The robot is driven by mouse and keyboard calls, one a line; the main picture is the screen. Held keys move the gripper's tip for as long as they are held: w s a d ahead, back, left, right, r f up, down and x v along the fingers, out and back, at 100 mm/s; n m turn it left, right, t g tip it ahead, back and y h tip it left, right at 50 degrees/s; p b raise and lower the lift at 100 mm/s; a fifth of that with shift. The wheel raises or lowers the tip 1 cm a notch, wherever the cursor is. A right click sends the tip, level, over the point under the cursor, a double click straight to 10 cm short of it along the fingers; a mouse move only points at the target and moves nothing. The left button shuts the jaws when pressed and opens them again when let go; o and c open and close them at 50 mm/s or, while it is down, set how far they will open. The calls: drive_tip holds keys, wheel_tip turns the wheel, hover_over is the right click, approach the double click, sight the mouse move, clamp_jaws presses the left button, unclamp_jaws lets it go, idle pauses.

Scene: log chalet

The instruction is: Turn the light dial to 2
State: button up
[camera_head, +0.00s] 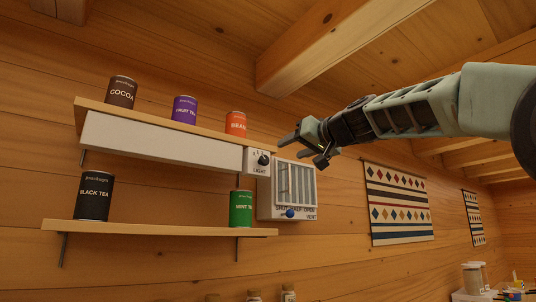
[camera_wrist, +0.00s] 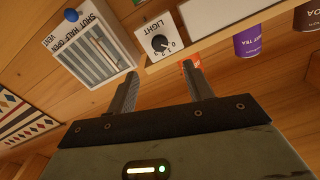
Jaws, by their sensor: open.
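The light dial (camera_head: 263,160) is a round black knob on a small white panel marked LIGHT, at the right end of a white strip under the upper shelf. In the wrist view, the dial (camera_wrist: 159,43) appears rotated, with small digits along one side. I cannot read for sure which digit it points at. My gripper (camera_head: 303,148) is open and empty, to the right of the dial in the head view and apart from it. In the wrist view, the dial shows beyond the gap between the fingertips (camera_wrist: 160,73).
The vent box (camera_head: 290,190) with its blue knob (camera_head: 290,213) is beside the dial. The upper shelf (camera_head: 90,104) holds cocoa, fruit tea and beans (camera_head: 236,121) cans. The lower shelf (camera_head: 150,229) holds black tea and mint tea cans. A patterned hanging (camera_head: 398,205) is farther right.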

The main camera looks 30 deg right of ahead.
sight(266, 160)
drive_tip(key=w+p, duration=0.4)
drive_tip(key=w, duration=0.7)
drive_tip(key=shift+w+a, duration=0.15)
drive_tip(key=shift+a, duration=0.05)
drive_tip(key=shift+w+p, duration=0.3)
drive_tip(key=shift+w, duration=0.3)
drive_tip(key=c, duration=1)
